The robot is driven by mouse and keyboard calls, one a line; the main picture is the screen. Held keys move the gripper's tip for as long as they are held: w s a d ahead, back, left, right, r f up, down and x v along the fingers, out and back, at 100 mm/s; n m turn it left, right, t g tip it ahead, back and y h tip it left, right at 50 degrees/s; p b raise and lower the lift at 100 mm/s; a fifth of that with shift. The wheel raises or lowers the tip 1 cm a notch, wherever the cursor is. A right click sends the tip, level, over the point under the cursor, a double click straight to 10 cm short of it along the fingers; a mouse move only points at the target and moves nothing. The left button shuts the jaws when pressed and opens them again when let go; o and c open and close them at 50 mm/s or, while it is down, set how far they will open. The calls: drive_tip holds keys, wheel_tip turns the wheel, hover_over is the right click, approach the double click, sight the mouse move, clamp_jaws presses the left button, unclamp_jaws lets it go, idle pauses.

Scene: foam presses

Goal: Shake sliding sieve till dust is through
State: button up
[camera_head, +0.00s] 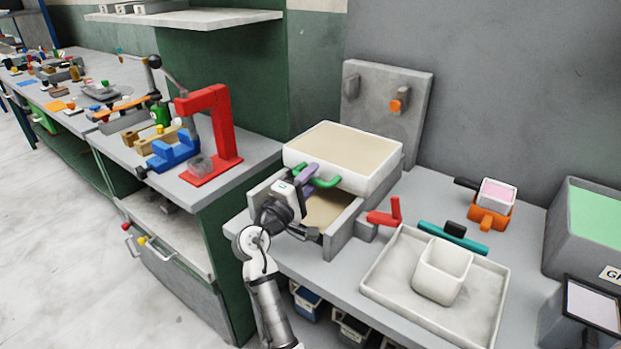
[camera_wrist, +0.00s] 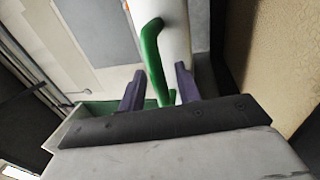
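The sliding sieve (camera_head: 390,175) is a white-walled box with a flat beige surface inside, set over a grey frame (camera_head: 345,228). A green bent handle (camera_head: 326,183) sticks out of its front wall; it also shows in the wrist view (camera_wrist: 152,50). My gripper (camera_head: 307,176) is at this handle. In the wrist view, my purple fingers (camera_wrist: 160,85) stand apart on either side of the handle, with gaps visible, so I see no firm hold. Beige material (camera_head: 322,208) lies in the frame below the sieve. Whether dust remains in the sieve is unclear.
A red lever (camera_head: 385,213) stands right of the frame. A white tray (camera_head: 385,284) holding a white cup (camera_head: 443,268) is further right. A red press (camera_head: 225,125) stands on the left bench. A grey upright panel (camera_head: 380,92) is behind the sieve.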

drive_tip(key=shift+c, duration=0.2)
clamp_jaws()
drive_tip(key=r+v, duration=0.1)
drive_tip(key=v, duration=0.7)
drive_tip(key=shift+s+a+r, duration=0.15)
drive_tip(key=shift+r, duration=0.1)
drive_tip(key=shift+o, duration=0.2)
unclamp_jaws()
